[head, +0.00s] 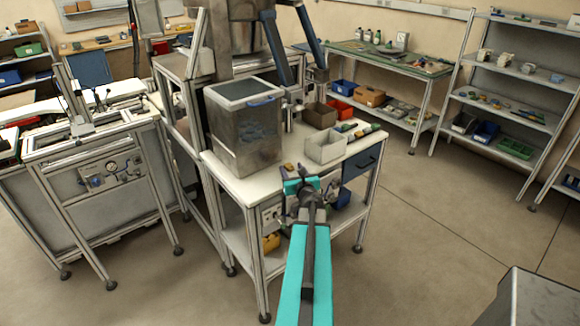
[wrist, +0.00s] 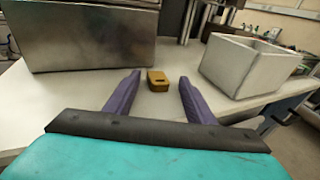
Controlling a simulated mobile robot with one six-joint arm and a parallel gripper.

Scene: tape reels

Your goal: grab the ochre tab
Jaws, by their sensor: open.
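The ochre tab (wrist: 157,80) is a small yellow-brown block with a dark recess on its face. It rests on the white worktop (wrist: 80,101), straight ahead between my fingers in the wrist view. My gripper (wrist: 158,83) is open, its two purple fingers apart on either side of the tab's line; I cannot tell whether the tab is between the tips or just beyond them. In the head view my gripper (head: 302,180) is at the worktop's front edge, and a small ochre piece (head: 288,167) shows just behind it.
A pale grey open bin (wrist: 248,66) stands to the right. A brown bin (head: 320,115) and several small items lie farther back. The worktop just around the tab is clear.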

